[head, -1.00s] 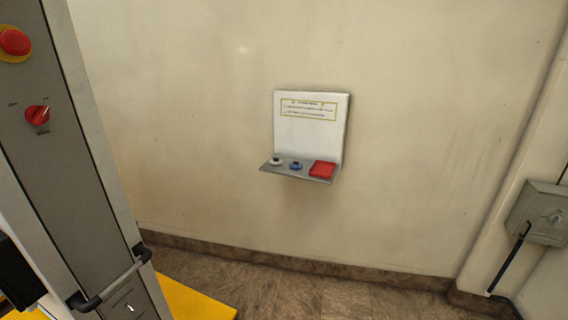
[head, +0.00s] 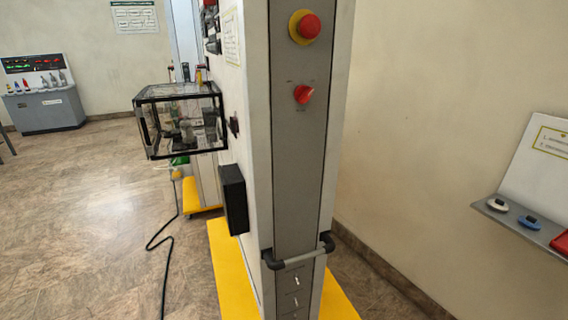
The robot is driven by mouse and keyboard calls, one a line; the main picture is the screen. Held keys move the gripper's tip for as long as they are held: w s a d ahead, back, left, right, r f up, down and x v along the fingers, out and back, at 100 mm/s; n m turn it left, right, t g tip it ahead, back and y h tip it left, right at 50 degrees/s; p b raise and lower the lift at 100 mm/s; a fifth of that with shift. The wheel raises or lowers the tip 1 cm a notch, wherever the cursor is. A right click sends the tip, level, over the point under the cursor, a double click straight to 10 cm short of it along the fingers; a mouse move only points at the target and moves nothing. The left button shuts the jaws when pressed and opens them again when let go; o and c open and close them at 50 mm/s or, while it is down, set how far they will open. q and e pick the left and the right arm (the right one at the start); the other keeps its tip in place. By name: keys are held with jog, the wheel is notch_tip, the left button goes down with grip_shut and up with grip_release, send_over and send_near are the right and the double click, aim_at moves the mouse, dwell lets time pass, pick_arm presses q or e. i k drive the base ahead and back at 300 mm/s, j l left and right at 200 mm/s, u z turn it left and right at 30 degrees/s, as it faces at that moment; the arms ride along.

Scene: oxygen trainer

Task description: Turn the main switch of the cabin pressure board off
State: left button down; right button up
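A tall grey cabinet (head: 299,190) stands close in the middle of the head view, its narrow end towards me. On that end are a red mushroom button on a yellow ring (head: 307,26) and, below it, a red rotary switch (head: 303,94). The labels beside the switch are too small to read. Small toggle switches (head: 295,280) sit low on the same end, under a dark-ended handle (head: 298,258). I cannot tell from this view which control is the main switch of the cabin pressure board. Neither of my grippers shows.
A clear black-framed box (head: 182,119) and a black box (head: 233,199) stick out from the cabinet's left face. The cabinet has a yellow base (head: 228,268). A wall shelf (head: 522,222) is at right, a console (head: 43,98) far left. A black cable (head: 166,240) lies on open floor.

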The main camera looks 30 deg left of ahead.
aim_at(303, 93)
jog(key=i+j+u, duration=0.25)
jog(key=u, duration=0.15)
jog(key=i+j+u, duration=0.1)
jog(key=i+u, duration=0.35)
jog(key=k, duration=0.1)
